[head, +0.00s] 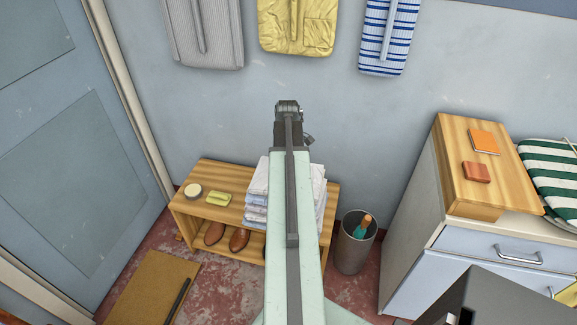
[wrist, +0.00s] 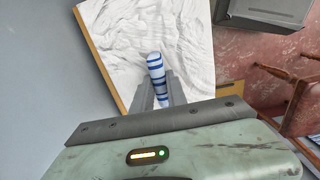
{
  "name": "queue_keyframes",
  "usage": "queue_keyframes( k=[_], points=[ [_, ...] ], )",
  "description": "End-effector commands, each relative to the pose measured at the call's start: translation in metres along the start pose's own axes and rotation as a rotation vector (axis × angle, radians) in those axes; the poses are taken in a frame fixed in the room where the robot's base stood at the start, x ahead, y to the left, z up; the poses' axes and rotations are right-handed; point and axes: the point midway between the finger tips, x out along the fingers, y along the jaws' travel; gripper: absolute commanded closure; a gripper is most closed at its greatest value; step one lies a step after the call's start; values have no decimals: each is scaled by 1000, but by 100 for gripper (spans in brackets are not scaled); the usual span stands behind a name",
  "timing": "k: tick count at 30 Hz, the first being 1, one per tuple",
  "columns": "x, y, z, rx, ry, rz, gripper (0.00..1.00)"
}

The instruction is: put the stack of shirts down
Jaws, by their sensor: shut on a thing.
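A stack of folded white and pale shirts (head: 256,194) lies on a low wooden bench (head: 190,212) in the head view. My arm hides the middle of the stack. My gripper (wrist: 161,88) is shut on a narrow white thing with blue stripes (wrist: 156,70) in the wrist view. A white creased cloth surface (wrist: 185,32) with a wooden edge lies behind the striped thing; I cannot tell whether they touch. In the head view my arm rises across the middle, and what it holds cannot be made out.
A round tin (head: 193,190) and a yellow item (head: 219,199) lie on the bench's left end. Brown shoes (head: 238,239) stand beneath. A grey bin (head: 354,246) is at its right. A drawer cabinet (head: 480,245) stands further right. Several garments hang on the wall.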

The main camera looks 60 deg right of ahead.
Motion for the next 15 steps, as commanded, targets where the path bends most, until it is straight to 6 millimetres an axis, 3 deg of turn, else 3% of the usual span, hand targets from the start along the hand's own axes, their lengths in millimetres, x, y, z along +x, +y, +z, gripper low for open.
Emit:
queue_keyframes(
  k=[1, 6, 15],
  points=[
    [2, 18, -3, 0, 0, 0, 100],
    [5, 47, -5, 0, 0, 0, 100],
    [5, 56, -6, -1, 0, -1, 100]
  ],
)
